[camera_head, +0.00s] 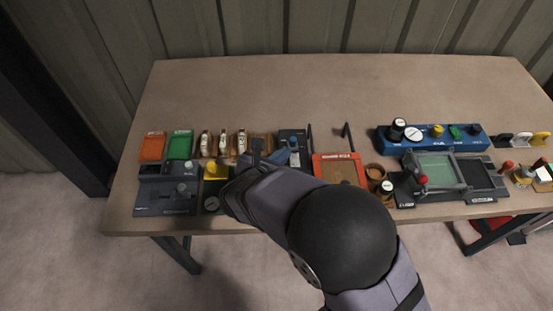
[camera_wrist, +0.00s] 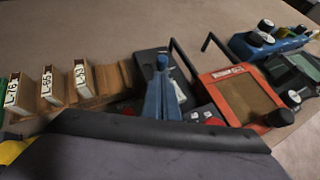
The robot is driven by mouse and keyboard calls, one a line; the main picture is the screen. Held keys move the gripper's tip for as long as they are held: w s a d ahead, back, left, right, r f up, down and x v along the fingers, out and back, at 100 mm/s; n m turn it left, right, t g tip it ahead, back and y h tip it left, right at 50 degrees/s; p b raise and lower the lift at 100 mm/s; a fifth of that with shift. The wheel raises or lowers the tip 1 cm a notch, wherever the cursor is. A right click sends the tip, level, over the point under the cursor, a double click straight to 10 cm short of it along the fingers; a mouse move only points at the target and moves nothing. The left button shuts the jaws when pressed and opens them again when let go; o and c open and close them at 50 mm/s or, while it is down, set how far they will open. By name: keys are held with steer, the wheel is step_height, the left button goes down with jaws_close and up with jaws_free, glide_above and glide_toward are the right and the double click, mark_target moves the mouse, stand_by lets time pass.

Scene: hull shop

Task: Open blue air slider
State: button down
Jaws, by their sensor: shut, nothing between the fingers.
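My arm hides the bench in front of the unit. In the wrist view a large dark shape of my own covers the bottom and hides the unit's near edge. Contact with the blue part cannot be told.
A wooden rack with white labelled tags (camera_head: 223,143) stands to the left, a red-framed box (camera_head: 339,168) to the right. A long blue box with knobs (camera_head: 432,137) is farther right. The back of the bench (camera_head: 330,85) is clear.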

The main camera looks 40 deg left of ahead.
mark_target(293, 143)
steer(key=shift+w+a+p, duration=0.15)
steer(key=shift+w, duration=0.4)
steer(key=shift+w+a+p, duration=0.15)
steer(key=shift+w, duration=0.35)
steer(key=shift+w+a+f, duration=0.1)
steer(key=shift+w+a, duration=1.25)
steer(key=shift+a, duration=0.05)
steer(key=shift+r, duration=0.2)
